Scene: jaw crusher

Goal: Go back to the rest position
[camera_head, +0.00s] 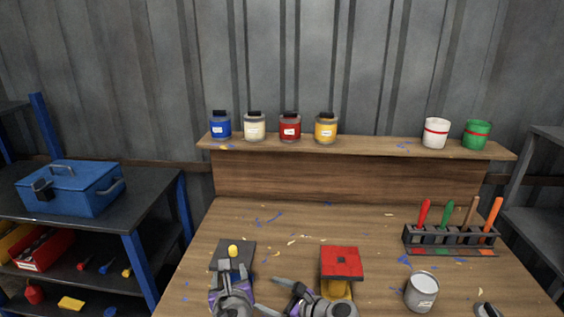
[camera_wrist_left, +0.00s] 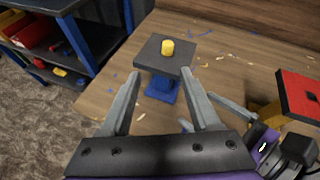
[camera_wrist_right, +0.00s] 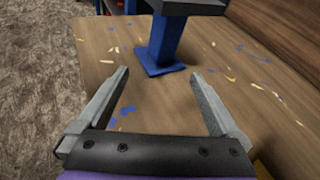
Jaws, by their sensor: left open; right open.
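Both my grippers are low over the front of the wooden bench (camera_head: 300,222). My left gripper (camera_head: 233,268) is open and empty, just in front of a dark square plate (camera_head: 222,248) on a blue stand. A yellow peg (camera_head: 233,251) stands on that plate; the stand's blue base (camera_wrist_left: 161,92) shows between the fingers in the left wrist view. My right gripper (camera_head: 273,296) is open and empty, pointing left, between the two stands. A red square plate (camera_head: 333,257) with a small dark centre sits on a yellow stand (camera_head: 338,285) to its right.
A grey can (camera_head: 421,291) and a rack (camera_head: 449,242) of several coloured-handled tools stand at the right. Jars (camera_head: 290,127) and two cups (camera_head: 436,134) line the back shelf (camera_head: 370,147). A blue toolbox (camera_head: 72,188) sits left. Paint flecks and shavings dot the open bench middle.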

